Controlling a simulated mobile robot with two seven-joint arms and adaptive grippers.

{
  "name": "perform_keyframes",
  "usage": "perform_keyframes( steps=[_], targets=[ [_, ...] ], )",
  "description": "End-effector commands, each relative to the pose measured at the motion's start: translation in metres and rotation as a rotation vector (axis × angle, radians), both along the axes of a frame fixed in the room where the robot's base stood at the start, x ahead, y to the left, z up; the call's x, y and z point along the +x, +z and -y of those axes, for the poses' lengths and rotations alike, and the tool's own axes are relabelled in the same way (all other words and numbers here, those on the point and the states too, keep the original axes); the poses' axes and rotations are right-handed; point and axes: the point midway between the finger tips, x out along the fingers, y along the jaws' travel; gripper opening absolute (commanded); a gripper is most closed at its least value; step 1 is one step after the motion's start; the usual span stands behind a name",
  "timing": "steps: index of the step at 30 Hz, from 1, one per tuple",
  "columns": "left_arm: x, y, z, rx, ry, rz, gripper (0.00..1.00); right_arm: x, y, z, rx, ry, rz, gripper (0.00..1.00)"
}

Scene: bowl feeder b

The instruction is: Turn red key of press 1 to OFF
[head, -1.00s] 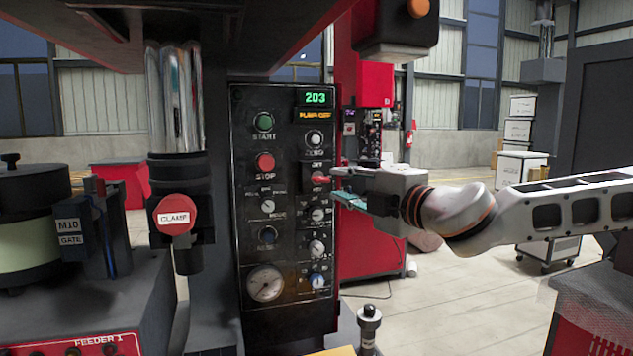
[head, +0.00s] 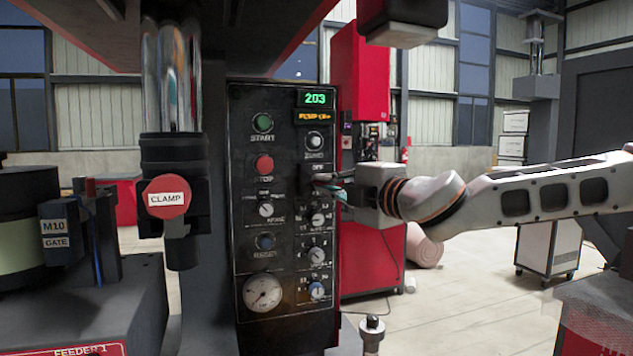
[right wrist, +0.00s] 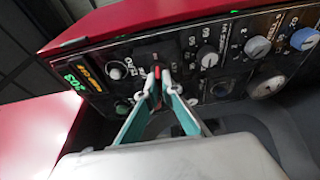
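The dark control panel (head: 286,215) of the press faces me in the head view, with a green "203" display at its top. My right gripper (head: 318,181) reaches in from the right to the key switch below the "OFF" mark, and its fingers hide the key there. In the right wrist view the red key (right wrist: 157,91) shows as a thin red strip between the fingertips of my right gripper (right wrist: 159,80). The fingertips are close together on either side of the key. The key's exact angle is hard to tell. My left gripper is in neither view.
A green START button (head: 262,123), a red STOP button (head: 264,164) and several knobs surround the key. A pressure gauge (head: 262,292) sits low on the panel. The red CLAMP button (head: 168,197) stands at left.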

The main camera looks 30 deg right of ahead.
Motion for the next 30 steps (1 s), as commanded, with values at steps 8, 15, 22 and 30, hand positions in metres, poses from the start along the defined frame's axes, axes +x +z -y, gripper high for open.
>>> perform_keyframes(
  steps=[8, 15, 22, 30],
  targets=[
    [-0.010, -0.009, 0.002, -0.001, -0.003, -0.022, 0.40, 0.000, 0.000, 0.000, 0.000, 0.000, 0.000, 0.00],
    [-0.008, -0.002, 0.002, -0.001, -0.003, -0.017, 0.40, -0.001, 0.002, 0.000, -0.053, 0.000, -0.012, 0.00],
    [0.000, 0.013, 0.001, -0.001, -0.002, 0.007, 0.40, -0.001, 0.003, 0.000, -0.128, -0.001, -0.030, 0.00],
    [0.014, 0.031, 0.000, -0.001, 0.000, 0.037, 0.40, -0.001, 0.003, 0.000, -0.222, 0.000, -0.052, 0.00]
  ],
)
